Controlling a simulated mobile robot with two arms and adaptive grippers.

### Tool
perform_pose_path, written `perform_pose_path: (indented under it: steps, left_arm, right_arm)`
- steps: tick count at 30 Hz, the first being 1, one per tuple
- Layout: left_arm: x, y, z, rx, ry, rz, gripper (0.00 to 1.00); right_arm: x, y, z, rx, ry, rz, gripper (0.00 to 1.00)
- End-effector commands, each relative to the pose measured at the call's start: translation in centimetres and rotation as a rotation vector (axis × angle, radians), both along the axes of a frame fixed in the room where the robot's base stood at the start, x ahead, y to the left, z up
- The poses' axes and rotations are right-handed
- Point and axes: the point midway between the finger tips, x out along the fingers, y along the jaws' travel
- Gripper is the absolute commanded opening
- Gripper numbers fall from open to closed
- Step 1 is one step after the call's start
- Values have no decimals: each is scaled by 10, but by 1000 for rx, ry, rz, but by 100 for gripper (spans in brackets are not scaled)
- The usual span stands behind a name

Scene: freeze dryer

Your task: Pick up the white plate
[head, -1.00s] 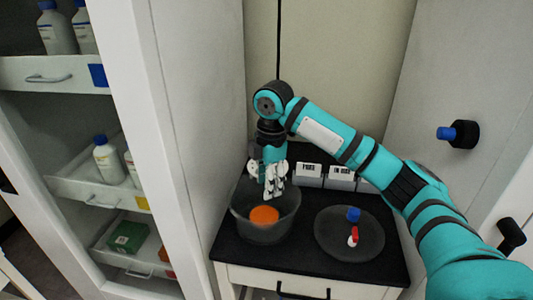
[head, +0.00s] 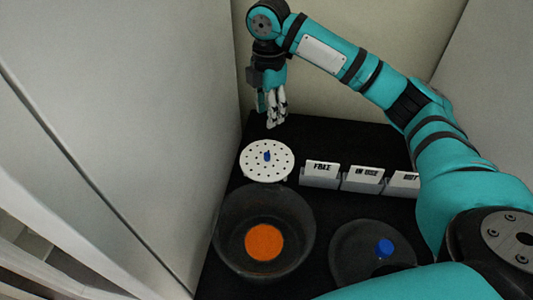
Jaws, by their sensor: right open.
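The white plate (head: 281,168) is a round disc with many small holes and a small blue knob (head: 267,155) at its middle. It lies at the back left of the black tabletop, behind the dark bowl. My right gripper (head: 275,122) points down just behind and above the plate, apart from it, with its pale fingers open and empty. My left gripper is not in view.
A dark bowl (head: 226,225) with an orange disc (head: 264,242) inside stands in front of the plate. A dark round dish (head: 345,262) with a blue-capped item (head: 384,247) sits at right. Labelled holders (head: 320,175) stand right of the plate. A pale wall panel rises at left.

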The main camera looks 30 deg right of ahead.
Motion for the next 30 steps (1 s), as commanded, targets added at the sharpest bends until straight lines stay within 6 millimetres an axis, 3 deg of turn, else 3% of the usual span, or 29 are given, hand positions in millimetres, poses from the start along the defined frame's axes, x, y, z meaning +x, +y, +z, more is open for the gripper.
perform_pose_path:
  steps: [9, 20, 30]
  left_arm:
    - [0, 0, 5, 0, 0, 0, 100]
    - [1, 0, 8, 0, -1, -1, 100]
    - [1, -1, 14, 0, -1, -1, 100]
  right_arm:
    - [-1, 0, -70, -2, 4, 0, 44]
    - [-1, 1, -102, -1, 2, -1, 44]
    - [-3, 4, -146, -1, 2, 0, 44]
